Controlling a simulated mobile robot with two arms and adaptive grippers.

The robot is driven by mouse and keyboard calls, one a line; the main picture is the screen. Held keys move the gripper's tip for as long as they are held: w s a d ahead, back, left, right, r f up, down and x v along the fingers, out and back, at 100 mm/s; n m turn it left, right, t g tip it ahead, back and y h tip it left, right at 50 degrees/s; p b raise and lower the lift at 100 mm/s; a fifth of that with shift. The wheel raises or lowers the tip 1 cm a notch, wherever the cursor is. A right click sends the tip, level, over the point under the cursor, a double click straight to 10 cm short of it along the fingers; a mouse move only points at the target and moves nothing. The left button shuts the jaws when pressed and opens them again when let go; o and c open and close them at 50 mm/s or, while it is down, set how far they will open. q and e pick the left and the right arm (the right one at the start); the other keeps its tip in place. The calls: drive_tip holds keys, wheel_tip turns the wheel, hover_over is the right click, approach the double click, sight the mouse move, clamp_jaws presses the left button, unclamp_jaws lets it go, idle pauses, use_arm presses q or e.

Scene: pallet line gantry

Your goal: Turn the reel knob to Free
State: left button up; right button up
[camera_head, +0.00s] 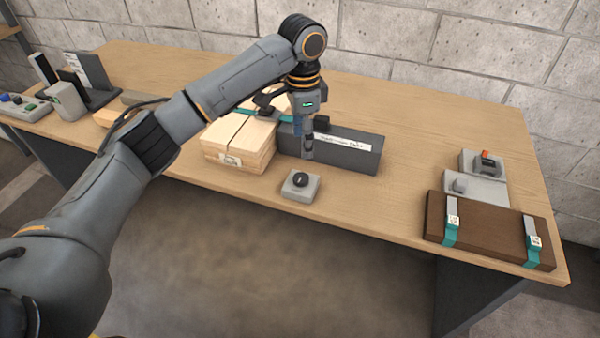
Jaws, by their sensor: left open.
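A black round knob (300,180) sits on a small light-grey box (299,190) near the table's front edge. I cannot tell for sure that it is the reel knob, nor read its setting. Behind it lies a long dark-grey block (345,160) with a white label (342,143); its small print is unreadable. My left gripper (307,152) points down at the dark-grey block, behind and above the black knob and apart from it. It is open; its fingers partly hide the block's left part. My right gripper is not in view.
Stacked wooden boards (238,145) with a teal strap stand left of the block. A brown case (485,232) with teal straps and grey switch boxes (475,186) is at the right. Small devices (65,100) stand far left. The wooden table (430,130) is clear right of the block.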

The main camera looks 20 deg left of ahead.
sight(300, 177)
use_arm(q)
drive_tip(key=f, duration=1.2)
drive_tip(key=shift+w+a+f, duration=0.2)
drive_tip(key=shift+a+f, duration=0.05)
drive_tip(key=shift+a, duration=0.1)
drive_tip(key=shift+c, duration=0.3)
drive_tip(key=shift+p, duration=0.3)
drive_tip(key=c, duration=1.1)
